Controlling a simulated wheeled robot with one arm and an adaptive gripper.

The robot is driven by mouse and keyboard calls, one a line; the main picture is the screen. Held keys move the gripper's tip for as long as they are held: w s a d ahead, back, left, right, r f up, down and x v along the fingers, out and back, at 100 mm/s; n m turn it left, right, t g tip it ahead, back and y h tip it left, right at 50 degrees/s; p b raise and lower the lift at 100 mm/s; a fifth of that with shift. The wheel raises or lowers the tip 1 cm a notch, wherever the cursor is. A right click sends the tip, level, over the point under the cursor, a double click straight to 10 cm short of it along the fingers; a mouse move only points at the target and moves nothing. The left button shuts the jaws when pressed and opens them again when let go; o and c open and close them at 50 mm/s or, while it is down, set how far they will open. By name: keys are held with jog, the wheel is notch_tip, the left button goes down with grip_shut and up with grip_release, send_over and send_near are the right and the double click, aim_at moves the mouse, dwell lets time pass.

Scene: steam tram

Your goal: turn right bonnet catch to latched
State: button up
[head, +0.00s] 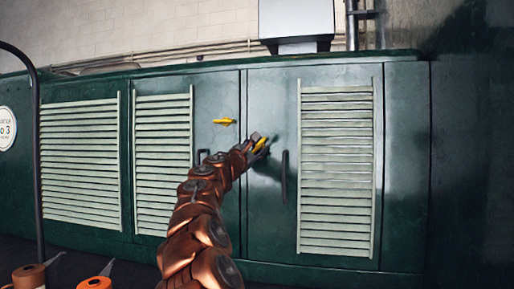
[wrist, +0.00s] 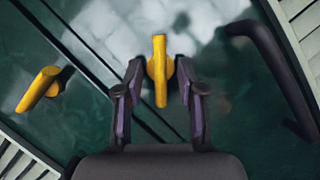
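The right bonnet catch is a yellow lever on a round yellow base. In the wrist view, the right catch (wrist: 160,72) points straight up and down the picture, at a slant to the door seam. In the head view, the right catch (head: 259,145) is tilted and partly hidden by my gripper (head: 258,142). In the wrist view my gripper (wrist: 160,92) is open, with one dark finger on each side of the catch's lower part. Gaps show between the fingers and the lever. The left catch (head: 224,121) lies about level; it also shows in the wrist view (wrist: 40,90).
A dark bar handle (head: 285,176) stands right of the right catch, close to my gripper; it also shows in the wrist view (wrist: 272,62). Pale louvres (head: 337,170) flank the green doors.

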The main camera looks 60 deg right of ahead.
dwell(0.3)
grip_shut()
dwell(0.3)
